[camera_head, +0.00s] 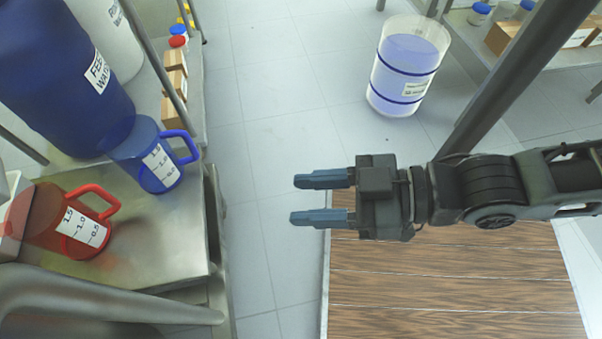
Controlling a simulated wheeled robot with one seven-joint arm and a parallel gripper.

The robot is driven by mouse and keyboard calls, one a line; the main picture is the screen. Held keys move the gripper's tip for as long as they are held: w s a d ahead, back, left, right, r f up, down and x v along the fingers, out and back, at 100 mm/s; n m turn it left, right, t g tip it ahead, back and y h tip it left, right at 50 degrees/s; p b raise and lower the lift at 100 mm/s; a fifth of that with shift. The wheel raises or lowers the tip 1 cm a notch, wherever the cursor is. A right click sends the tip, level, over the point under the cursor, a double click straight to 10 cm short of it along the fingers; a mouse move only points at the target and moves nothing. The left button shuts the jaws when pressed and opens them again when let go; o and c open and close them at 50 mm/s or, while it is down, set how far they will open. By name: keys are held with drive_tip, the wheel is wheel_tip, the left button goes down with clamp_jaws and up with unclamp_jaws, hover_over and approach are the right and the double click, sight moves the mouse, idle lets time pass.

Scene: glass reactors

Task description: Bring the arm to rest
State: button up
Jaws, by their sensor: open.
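My gripper (322,198) is in the middle of the head view, its two blue-grey fingers spread apart and pointing left. It is open, with nothing between the fingers. My arm reaches in from the right edge of the view, roughly level in the picture. The gripper shows over the pale tiled floor and the far edge of a wooden-topped surface (430,300).
At left, a metal table (150,235) bears a red measuring jug (70,222), a blue jug (150,160) and a large blue container (60,70). A clear bucket of bluish contents (408,68) stands on the floor. A dark post (505,85) rises at right. Tiled floor (265,130) is free between.

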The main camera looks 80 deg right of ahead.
wheel_tip(320, 180, up, 29)
drive_tip(key=p, duration=2.9)
drive_tip(key=shift+r, duration=0.2)
